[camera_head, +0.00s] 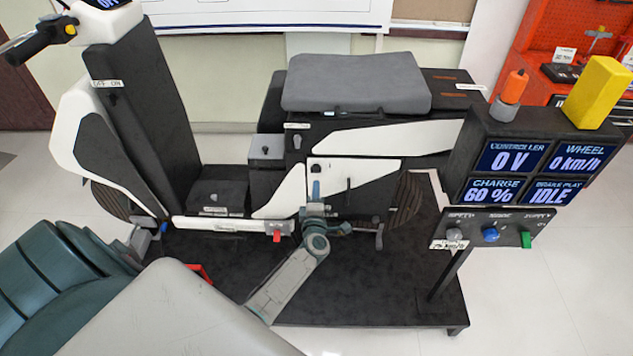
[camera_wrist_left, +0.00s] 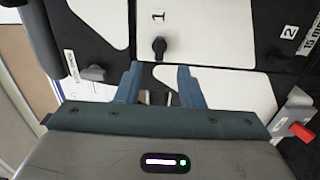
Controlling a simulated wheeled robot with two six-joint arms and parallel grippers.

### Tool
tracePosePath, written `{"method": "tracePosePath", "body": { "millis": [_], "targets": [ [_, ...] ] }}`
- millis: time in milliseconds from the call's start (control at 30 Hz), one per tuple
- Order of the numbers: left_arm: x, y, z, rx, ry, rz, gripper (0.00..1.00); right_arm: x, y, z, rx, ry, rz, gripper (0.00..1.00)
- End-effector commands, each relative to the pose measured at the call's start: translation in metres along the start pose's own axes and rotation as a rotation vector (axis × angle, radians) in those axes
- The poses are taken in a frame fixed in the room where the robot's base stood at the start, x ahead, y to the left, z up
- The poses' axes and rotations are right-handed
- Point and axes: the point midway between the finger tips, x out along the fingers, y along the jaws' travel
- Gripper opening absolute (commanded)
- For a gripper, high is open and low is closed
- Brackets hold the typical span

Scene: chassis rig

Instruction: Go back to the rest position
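My left gripper (camera_head: 316,190) reaches in front of the rig's side in the head view, and its blue fingers show beside the white side panel (camera_head: 375,172). In the left wrist view its two fingers (camera_wrist_left: 160,78) stand apart, with a gap between them and nothing held. A black knob (camera_wrist_left: 158,48) marked 1 on a white panel lies beyond the fingertips, apart from them. My right gripper is in neither view.
The black scooter-like rig (camera_head: 215,255) carries a grey seat (camera_head: 355,83) and handlebar (camera_head: 38,42). A display post (camera_head: 490,160) reads 0 V, 0 km/h, 60 % and IDLE at the right. A red lever (camera_wrist_left: 300,130) is right of the fingers. Pale floor is clear at right.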

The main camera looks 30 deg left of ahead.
Motion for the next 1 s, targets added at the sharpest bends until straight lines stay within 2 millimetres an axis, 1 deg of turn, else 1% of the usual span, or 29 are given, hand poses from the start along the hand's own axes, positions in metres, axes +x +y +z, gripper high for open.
{"method": "tracePosePath", "body": {
  "millis": [33, 200, 767, 833, 867, 967, 1000],
  "targets": [
    [-0.008, -0.002, 0.000, -0.001, 0.000, -0.001, 0.35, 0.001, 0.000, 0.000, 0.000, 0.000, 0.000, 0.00],
    [-0.021, 0.000, 0.000, 0.000, 0.000, 0.000, 0.35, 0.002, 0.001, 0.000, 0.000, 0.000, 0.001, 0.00],
    [-0.023, -0.001, 0.000, 0.003, -0.001, 0.000, 0.35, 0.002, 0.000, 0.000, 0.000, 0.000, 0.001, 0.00],
    [-0.026, -0.008, 0.000, 0.031, -0.014, -0.008, 0.35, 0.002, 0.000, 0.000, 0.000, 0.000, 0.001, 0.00],
    [-0.029, -0.014, 0.001, 0.056, -0.025, -0.016, 0.35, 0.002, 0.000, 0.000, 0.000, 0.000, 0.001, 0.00],
    [-0.046, -0.055, 0.002, 0.208, -0.102, -0.063, 0.35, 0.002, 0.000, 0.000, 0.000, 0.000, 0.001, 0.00],
    [-0.057, -0.077, 0.002, 0.291, -0.148, -0.091, 0.35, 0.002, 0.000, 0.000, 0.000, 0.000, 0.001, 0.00]
  ]
}}
